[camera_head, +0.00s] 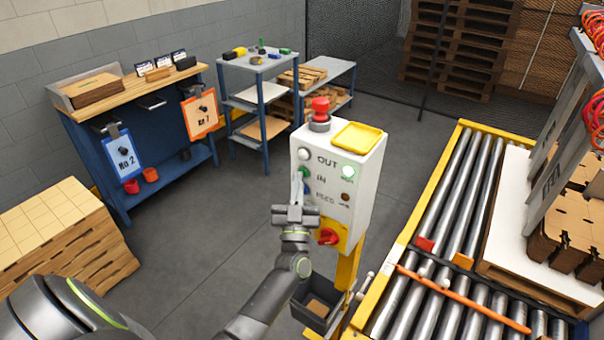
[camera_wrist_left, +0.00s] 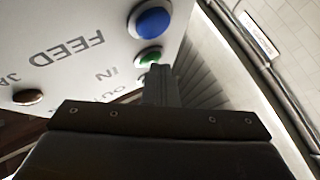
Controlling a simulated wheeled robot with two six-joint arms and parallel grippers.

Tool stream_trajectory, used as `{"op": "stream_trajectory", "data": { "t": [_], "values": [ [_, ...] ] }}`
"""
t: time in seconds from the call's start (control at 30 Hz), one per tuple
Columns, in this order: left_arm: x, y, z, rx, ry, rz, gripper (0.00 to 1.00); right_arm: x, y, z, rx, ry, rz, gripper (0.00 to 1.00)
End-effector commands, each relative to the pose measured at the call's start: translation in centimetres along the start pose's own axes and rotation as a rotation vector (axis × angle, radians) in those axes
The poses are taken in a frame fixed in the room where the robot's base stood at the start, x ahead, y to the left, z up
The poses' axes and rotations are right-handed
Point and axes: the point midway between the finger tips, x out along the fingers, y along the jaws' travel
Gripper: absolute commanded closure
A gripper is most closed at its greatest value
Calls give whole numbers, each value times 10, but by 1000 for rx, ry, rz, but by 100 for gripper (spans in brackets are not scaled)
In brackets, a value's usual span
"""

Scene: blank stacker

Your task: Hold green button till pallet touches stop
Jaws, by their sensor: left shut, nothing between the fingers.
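The white control box (camera_head: 335,200) stands on a yellow post. Its green button (camera_head: 306,172), beside the word IN, shows partly behind my left fingertips. In the left wrist view the green button (camera_wrist_left: 149,57) sits just beyond the finger ends. My left gripper (camera_head: 297,177) is shut and empty, its tips at the button; I cannot tell whether they press it. A wooden pallet (camera_head: 520,290) under a white sheet sits on the roller conveyor at right. My right gripper is out of view.
A blue button (camera_wrist_left: 153,20) is close to the green one. An orange bar (camera_head: 460,297) crosses the rollers. Open floor lies left.

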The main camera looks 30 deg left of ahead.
Motion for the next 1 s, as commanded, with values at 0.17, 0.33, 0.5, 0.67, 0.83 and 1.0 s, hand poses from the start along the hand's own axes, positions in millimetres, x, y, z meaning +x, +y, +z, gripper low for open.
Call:
{"op": "stream_trajectory", "data": {
  "t": [0.17,0.33,0.5,0.67,0.83,1.0],
  "values": [
    [0,0,0,0,-1,1,100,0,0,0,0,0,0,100],
    [0,0,0,0,-1,1,100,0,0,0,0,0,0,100],
    [-2,-1,-2,0,-1,1,100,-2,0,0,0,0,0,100],
    [-8,-6,-6,0,-2,1,100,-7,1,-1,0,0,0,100],
    [-12,-8,-8,0,-1,0,100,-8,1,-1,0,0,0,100],
    [-12,-8,-8,0,0,0,100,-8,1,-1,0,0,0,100]
  ]
}}
